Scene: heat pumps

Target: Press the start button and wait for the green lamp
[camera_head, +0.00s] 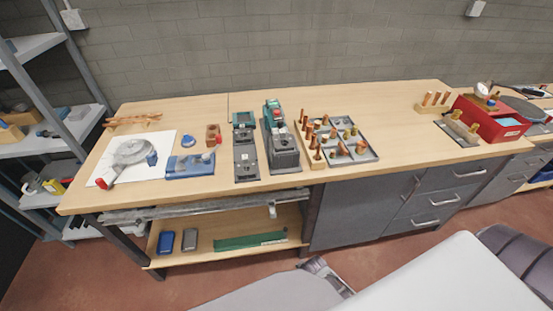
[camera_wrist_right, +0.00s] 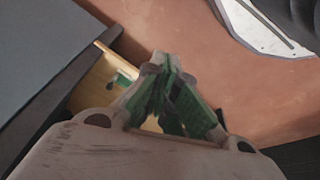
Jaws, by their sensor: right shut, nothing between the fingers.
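A dark grey upright station (camera_head: 281,150) stands mid-bench in the head view. Its top end has a green part (camera_head: 272,104) and small red and light details. They are too small to tell a button from a lamp or whether anything is lit. A flatter dark unit (camera_head: 245,160) with a green face is just left of it. My right gripper (camera_wrist_right: 168,65) is shut and empty in the right wrist view, low in front of the bench and away from the station. My left gripper is not in view.
The wooden bench (camera_head: 400,105) also holds a grey tray (camera_head: 365,156) of copper-coloured parts, a blue fixture (camera_head: 190,165), and a red box (camera_head: 490,120). Drawers (camera_head: 435,197) and a lower shelf (camera_head: 170,262) are underneath. A shelf rack stands at left.

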